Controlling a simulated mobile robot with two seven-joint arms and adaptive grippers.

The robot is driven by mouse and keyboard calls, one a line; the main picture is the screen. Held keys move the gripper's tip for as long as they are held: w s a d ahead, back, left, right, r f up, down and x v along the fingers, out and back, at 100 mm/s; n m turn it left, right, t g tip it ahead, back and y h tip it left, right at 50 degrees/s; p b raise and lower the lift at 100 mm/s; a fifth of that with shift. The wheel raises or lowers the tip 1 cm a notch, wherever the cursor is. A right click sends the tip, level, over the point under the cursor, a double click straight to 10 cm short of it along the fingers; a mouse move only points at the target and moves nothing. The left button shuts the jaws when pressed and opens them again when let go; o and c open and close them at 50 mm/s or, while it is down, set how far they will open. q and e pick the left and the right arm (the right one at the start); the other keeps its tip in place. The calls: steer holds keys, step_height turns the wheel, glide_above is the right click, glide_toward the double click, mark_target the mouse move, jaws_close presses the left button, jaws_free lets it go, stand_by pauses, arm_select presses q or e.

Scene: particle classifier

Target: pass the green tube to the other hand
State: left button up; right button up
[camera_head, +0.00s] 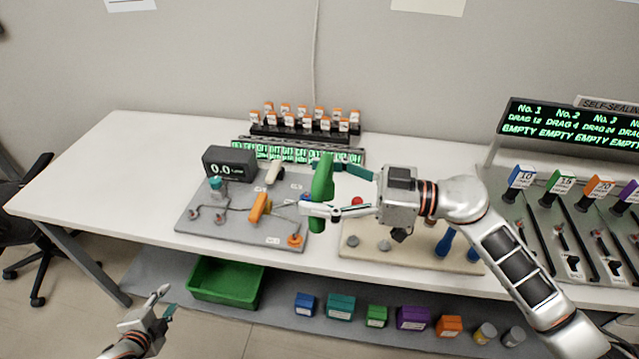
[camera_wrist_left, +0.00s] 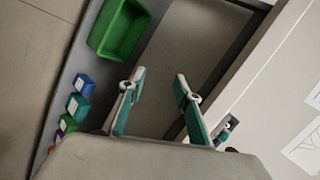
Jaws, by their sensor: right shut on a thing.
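The green tube (camera_head: 322,182) is upright in the head view, above the front part of the white table. My right gripper (camera_head: 318,190) comes in from the right and is shut on the tube around its middle. The tube's ends stick out above and below the fingers. My left gripper (camera_head: 163,300) is low at the bottom left, in front of the table and well apart from the tube. In the left wrist view its two fingers (camera_wrist_left: 160,88) are spread with nothing between them.
On the white table (camera_head: 110,165) stand a grey apparatus board (camera_head: 200,238), a beige board (camera_head: 440,262) and a rack of orange-capped bottles (camera_head: 300,130). Dispensers (camera_head: 560,190) fill the right side. Below are a green bin (camera_head: 225,284) and several coloured boxes (camera_head: 341,306).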

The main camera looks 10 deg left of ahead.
arm_select(q)
steer(key=s+d+n+h, duration=0.2)
steer(key=s+d+n, duration=0.1)
steer(key=d, duration=0.8)
steer(key=s+d+n+h, duration=0.2)
steer(key=d+n, duration=0.4)
steer(key=d, duration=0.6)
steer(key=shift+s+r+g, duration=0.3)
steer(key=shift+s+r, duration=0.1)
steer(key=shift+s, duration=0.5)
